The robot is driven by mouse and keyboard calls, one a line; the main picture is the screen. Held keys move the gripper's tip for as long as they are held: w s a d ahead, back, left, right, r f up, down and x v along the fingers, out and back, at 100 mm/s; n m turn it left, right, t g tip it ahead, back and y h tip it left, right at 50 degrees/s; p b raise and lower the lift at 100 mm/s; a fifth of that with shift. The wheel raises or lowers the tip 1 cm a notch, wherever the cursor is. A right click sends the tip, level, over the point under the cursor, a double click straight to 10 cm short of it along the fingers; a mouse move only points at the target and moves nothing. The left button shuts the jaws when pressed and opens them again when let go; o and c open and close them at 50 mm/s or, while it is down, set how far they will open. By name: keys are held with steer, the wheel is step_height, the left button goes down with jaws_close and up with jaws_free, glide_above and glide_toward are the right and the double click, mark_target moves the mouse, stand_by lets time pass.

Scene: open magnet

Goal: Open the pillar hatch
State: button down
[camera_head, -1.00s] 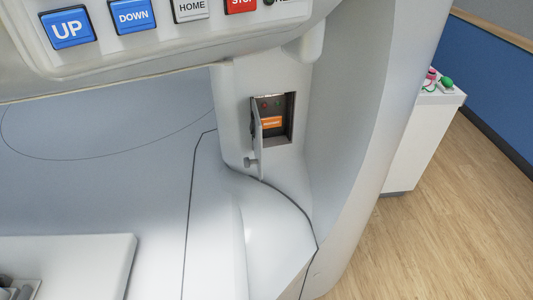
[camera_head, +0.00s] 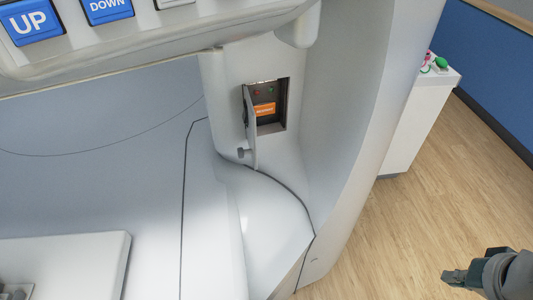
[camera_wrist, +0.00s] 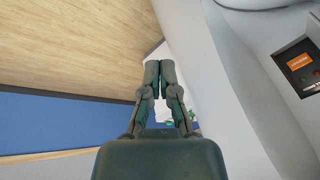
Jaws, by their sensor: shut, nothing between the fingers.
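The pillar hatch (camera_head: 250,128) is a small grey door with a knob (camera_head: 241,153) low on it. It stands swung open at the left side of a square recess in the white pillar. Inside the recess is a dark panel with an orange label (camera_head: 264,109) and small red and green spots. The recess panel also shows at the right edge of the wrist view (camera_wrist: 301,66). My gripper (camera_head: 447,278) is at the lower right in the head view, well apart from the hatch. In the wrist view my gripper (camera_wrist: 160,66) has its fingertips together, with nothing between them.
A control panel with a blue UP button (camera_head: 30,24) and a blue DOWN button (camera_head: 107,7) overhangs at the upper left. A white cabinet (camera_head: 417,120) with small coloured items stands at the right. The wood floor (camera_head: 430,210) is clear between pillar and gripper.

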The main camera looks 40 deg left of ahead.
steer(key=w+a+f+n+g+y, duration=0.1)
steer(key=w+a+g+y, duration=0.15)
steer(key=a, duration=0.45)
steer(key=w+a+f+g+y, duration=0.2)
steer(key=a+y, duration=0.1)
steer(key=a, duration=0.4)
steer(key=w+a+f+n+g+y, duration=0.1)
steer(key=w+a+g+y, duration=0.15)
steer(key=a, duration=0.45)
steer(key=m+t+y, duration=0.1)
steer(key=m+y, duration=0.1)
steer(key=y, duration=0.5)
glide_toward(254, 157)
steer(key=w+d, duration=0.3)
steer(key=w, duration=0.3)
steer(key=s+a, duration=0.4)
steer(key=a, duration=0.7)
steer(key=shift+s+a, duration=0.15)
steer(key=shift+a, duration=0.25)
steer(key=shift+s, duration=0.1)
steer(key=shift+s+a+f, duration=0.1)
steer(key=shift+s+a, duration=0.25)
steer(key=shift+s, duration=0.35)
steer(key=shift+s+a, duration=0.4)
steer(key=shift+s, duration=0.25)
